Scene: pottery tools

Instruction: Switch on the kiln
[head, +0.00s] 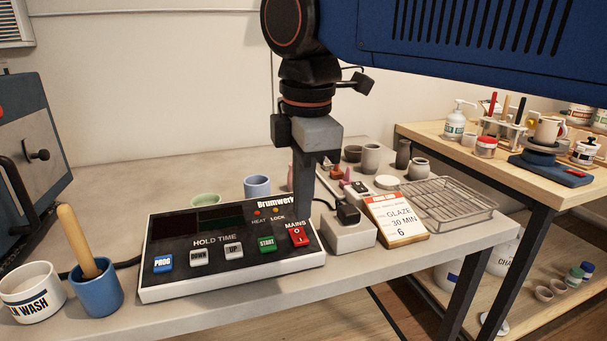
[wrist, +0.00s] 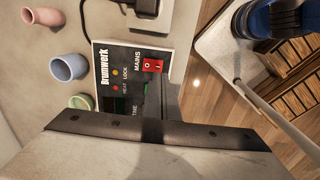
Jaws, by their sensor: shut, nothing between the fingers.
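The kiln control box (head: 232,284) lies on the table, with PROG, DOWN, UP and green START (head: 267,244) buttons. Its red MAINS rocker (head: 298,237) is at the right end and also shows in the wrist view (wrist: 152,65). Which way the rocker is pressed is too small to tell. The display (head: 207,220) is dark. My gripper (head: 303,208) is shut and empty, pointing down over the box's right end, just behind the rocker in the head view. In the wrist view my fingers (wrist: 161,92) are beside the rocker; contact cannot be told.
The grey kiln (head: 40,185) stands at left. A blue mug with a wooden handle (head: 98,293) and a white wash pot (head: 32,292) stand left of the box. A socket block (head: 348,236), glaze card (head: 397,220) and wire rack (head: 447,197) are right. Cups stand behind.

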